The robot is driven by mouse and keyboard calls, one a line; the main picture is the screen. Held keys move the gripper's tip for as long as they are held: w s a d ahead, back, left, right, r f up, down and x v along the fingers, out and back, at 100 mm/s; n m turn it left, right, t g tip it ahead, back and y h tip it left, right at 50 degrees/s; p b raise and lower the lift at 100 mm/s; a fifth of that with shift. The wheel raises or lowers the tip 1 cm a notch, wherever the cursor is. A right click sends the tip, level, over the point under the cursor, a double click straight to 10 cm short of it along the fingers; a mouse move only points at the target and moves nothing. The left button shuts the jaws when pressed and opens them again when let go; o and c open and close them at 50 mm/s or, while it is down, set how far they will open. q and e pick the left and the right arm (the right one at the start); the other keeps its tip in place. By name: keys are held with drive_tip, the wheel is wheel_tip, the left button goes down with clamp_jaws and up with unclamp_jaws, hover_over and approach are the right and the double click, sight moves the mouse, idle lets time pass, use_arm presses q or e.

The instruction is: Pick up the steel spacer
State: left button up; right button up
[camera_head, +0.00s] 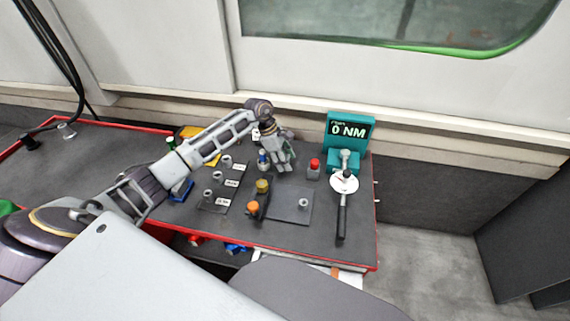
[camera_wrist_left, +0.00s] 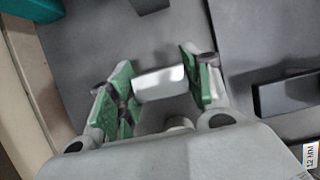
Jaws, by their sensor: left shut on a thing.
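My left gripper (camera_head: 286,164) is over the back middle of the dark workbench (camera_head: 280,232), its fingers pointing down. In the left wrist view its two green-padded fingers stand on either side of a pale, smooth piece (camera_wrist_left: 160,84), which looks like the steel spacer. The gripper is shut on it. The fingers hide this piece in the head view. I cannot tell whether it touches the bench. My right gripper is not in view.
A teal "0 NM" gauge (camera_head: 349,131) and a torque wrench (camera_head: 341,212) stand to the right. A red-topped block (camera_head: 314,168) is close beside the gripper. A dark plate (camera_head: 288,206), an orange-ended tool (camera_head: 254,208) and labelled small parts (camera_head: 217,176) lie in front.

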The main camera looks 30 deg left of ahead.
use_arm(q)
wheel_tip(320, 180, up, 8)
drive_tip(key=shift+f, duration=0.25)
idle(0.5)
